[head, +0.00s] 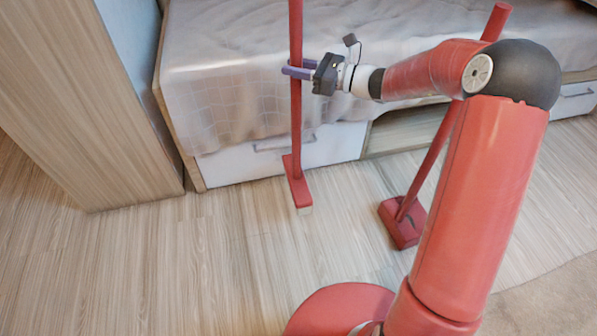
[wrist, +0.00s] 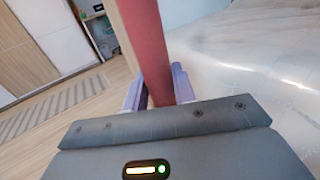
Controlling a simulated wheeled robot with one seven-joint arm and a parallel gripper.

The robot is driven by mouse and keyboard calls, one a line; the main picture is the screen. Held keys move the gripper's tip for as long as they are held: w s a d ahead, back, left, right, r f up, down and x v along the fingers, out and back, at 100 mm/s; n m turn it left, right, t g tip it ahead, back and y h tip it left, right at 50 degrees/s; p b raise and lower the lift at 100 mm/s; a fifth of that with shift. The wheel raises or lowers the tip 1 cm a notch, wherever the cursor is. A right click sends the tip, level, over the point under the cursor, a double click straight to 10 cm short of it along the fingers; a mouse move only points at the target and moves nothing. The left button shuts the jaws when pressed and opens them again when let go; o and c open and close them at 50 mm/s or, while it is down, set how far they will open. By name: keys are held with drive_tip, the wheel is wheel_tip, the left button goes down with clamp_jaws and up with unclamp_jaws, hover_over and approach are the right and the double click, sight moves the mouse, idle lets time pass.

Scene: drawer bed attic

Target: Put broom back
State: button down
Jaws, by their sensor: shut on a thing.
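A red broom (head: 297,125) with a long handle and a narrow head (head: 298,188) with a pale edge is upright in the head view, in front of the bed. My gripper (head: 290,71) is shut on its handle, with purple fingers on either side. In the wrist view, the red handle (wrist: 144,45) rises between the fingers (wrist: 157,88). The head is at or near the floor; I cannot tell whether it touches. The top of the handle is out of view.
A second red long-handled tool (head: 403,222) with a block base stands tilted at right, partly behind my arm. The bed (head: 225,95) with drawers (head: 285,148) is behind the broom. A wooden cabinet (head: 75,100) is at left. The floor (head: 200,270) at front left is clear.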

sight(297, 100)
wheel_tip(297, 100, down, 9)
drive_tip(key=shift+f+b, duration=0.15)
drive_tip(key=shift+b, duration=0.65)
drive_tip(key=shift+f, duration=0.1)
drive_tip(key=c, duration=1.1)
unclamp_jaws()
drive_tip(key=shift+c, duration=0.2)
